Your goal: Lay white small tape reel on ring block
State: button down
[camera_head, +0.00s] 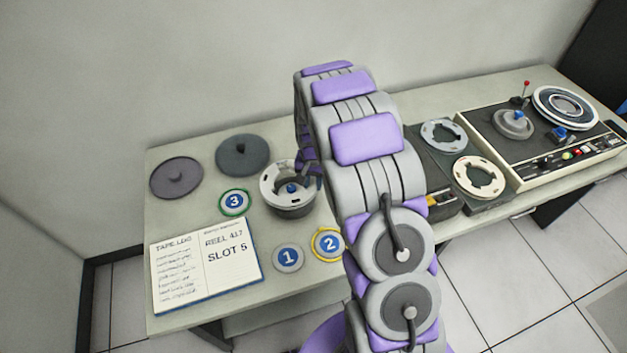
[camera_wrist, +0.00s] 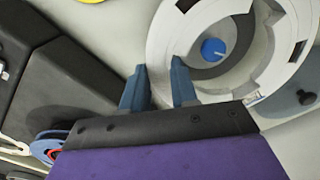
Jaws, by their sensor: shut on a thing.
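The white small tape reel (camera_head: 270,199) is a flat ring with dark slots, at the middle of the table in the head view. My gripper (camera_head: 313,181) is shut on its right rim, partly hidden by my arm. In the wrist view my gripper's blue-grey fingers (camera_wrist: 158,88) straddle the rim of the white reel (camera_wrist: 167,40). The dark grey round ring block (camera_head: 292,212) is directly beneath the reel. A blue knob (camera_head: 291,188) shows through the reel's hole, off its centre in the wrist view (camera_wrist: 213,49). I cannot tell whether reel and block touch.
Two dark discs (camera_head: 176,178) (camera_head: 243,155) lie at the back left. An open log book (camera_head: 205,265) and round badges 1 (camera_head: 289,258), 2 (camera_head: 328,244) and 3 (camera_head: 234,202) are nearby. Another white reel (camera_head: 480,177) and a tape machine (camera_head: 545,150) stand right.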

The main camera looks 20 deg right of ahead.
jog(key=shift+a+f, duration=0.25)
jog(key=shift+a, duration=0.05)
jog(key=shift+d+f, duration=0.1)
jog(key=shift+f, duration=0.1)
jog(key=shift+d+f, duration=0.15)
jog(key=shift+f, duration=0.15)
jog(key=shift+f, duration=0.55)
jog(key=shift+d, duration=0.35)
dwell(0.5)
jog(key=shift+f, duration=1.35)
jog(key=c, duration=0.8)
grip_release()
jog(key=c, duration=0.3)
jog(key=shift+c, duration=0.2)
